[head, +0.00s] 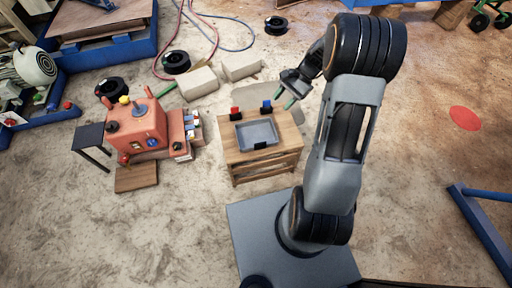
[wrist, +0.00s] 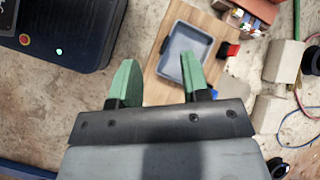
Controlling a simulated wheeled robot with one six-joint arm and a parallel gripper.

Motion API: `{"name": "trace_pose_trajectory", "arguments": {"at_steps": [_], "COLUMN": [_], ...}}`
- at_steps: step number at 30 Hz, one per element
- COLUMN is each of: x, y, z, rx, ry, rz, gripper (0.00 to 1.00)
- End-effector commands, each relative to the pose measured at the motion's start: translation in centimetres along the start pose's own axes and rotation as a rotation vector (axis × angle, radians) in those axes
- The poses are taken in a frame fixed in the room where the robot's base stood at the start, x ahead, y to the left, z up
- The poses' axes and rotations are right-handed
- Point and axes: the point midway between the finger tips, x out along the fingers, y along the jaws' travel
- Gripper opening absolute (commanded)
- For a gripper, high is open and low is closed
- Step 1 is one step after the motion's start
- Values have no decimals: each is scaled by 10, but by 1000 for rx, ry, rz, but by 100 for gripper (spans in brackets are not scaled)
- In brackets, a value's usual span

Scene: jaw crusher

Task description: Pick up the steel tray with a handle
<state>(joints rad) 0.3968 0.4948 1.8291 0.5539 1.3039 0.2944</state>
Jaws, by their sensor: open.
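The steel tray (head: 258,132) is a shallow grey rectangular tray with a dark handle (head: 260,146) on its near side. It lies on a small wooden table (head: 285,157) in the middle of the head view. In the wrist view the tray (wrist: 186,46) shows beyond the green fingers, its lower right part hidden by one finger. My gripper (head: 284,92) is above and to the right of the table's back edge, apart from the tray. Its green fingers (wrist: 158,82) are spread wide with nothing between them.
A red and a blue small block (head: 266,106) stand behind the tray on the table. An orange-red machine (head: 137,124) stands left of the table, with a dark stand (head: 90,136) beside it. Pale blocks (head: 198,83) and hoses lie behind.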

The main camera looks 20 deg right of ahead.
Motion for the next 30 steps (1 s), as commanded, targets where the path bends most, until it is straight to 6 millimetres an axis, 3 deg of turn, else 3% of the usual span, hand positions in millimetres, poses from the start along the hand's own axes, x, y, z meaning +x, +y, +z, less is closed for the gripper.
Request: {"name": "trace_pose_trajectory", "arguments": {"at_steps": [1,3,6,12,18,30], "x": [34,58,89,132,155,212], "y": [11,19,32,54,62,39], "z": [-44,-80,-124,-182,-201,-181], "rx": [82,178,293,442,502,510], "ry": [-66,-147,-247,-388,-451,-459], "rz": [-37,-87,-153,-248,-290,-294], "gripper": [43,43,43,43,43,43]}}
